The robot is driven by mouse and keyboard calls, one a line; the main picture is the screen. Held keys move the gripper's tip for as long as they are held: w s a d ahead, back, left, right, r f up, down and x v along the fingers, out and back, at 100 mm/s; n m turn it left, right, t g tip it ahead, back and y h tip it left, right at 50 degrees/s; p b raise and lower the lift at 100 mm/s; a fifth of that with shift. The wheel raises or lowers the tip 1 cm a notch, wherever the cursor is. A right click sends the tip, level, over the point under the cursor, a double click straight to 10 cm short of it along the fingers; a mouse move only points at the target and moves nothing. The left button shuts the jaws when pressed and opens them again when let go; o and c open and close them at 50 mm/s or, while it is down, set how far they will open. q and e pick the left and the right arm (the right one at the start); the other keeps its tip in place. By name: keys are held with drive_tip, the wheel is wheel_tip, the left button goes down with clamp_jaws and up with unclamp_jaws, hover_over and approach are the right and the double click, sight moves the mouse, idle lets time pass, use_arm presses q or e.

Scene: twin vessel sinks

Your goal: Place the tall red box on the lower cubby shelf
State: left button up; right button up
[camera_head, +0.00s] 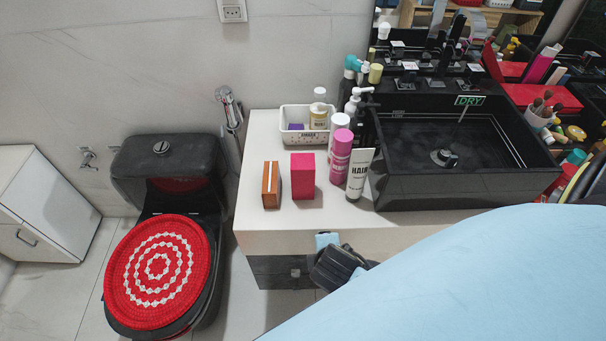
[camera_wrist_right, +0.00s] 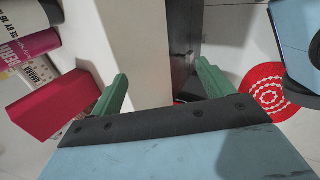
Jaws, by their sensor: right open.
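The tall red box (camera_head: 302,177) stands upright on the white counter, between a brown wooden block and a pink can. It also shows in the right wrist view (camera_wrist_right: 45,105), to the left of my fingers, its near end partly behind the left finger. My right gripper (camera_head: 335,258) is low in front of the counter's front edge, partly hidden by my light blue arm. Its green fingers (camera_wrist_right: 162,86) are spread and empty, with the counter edge beyond the gap. A dark recess (camera_head: 272,268) shows under the counter; its inside is hard to make out. My left gripper is out of view.
The white counter (camera_head: 262,222) holds a brown block (camera_head: 271,185), pink can (camera_head: 340,156), white tube (camera_head: 358,174) and basket (camera_head: 296,136), crowded around the red box. A black sink (camera_head: 450,190) is to the right. A toilet with a red cover (camera_head: 157,270) stands left.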

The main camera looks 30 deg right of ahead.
wheel_tip(320, 180, up, 5)
drive_tip(key=w+n+h, duration=0.1)
drive_tip(key=w+n, duration=0.1)
drive_tip(key=n+t+h, duration=0.3)
drive_tip(key=n+t, duration=0.3)
drive_tip(key=n, duration=0.9)
approach(303, 179)
drive_tip(key=b+x, duration=0.1)
drive_tip(key=x, duration=0.6)
drive_tip(key=shift+w+d+f, duration=0.15)
drive_tip(key=shift+w+d, duration=0.1)
drive_tip(key=shift+w, duration=0.05)
drive_tip(key=b+x, duration=0.1)
drive_tip(key=x, duration=0.4)
drive_tip(key=shift+w, duration=0.15)
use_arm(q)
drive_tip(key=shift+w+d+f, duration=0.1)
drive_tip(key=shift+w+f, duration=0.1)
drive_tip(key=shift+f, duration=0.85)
use_arm(e)
drive_tip(key=c, duration=1.2)
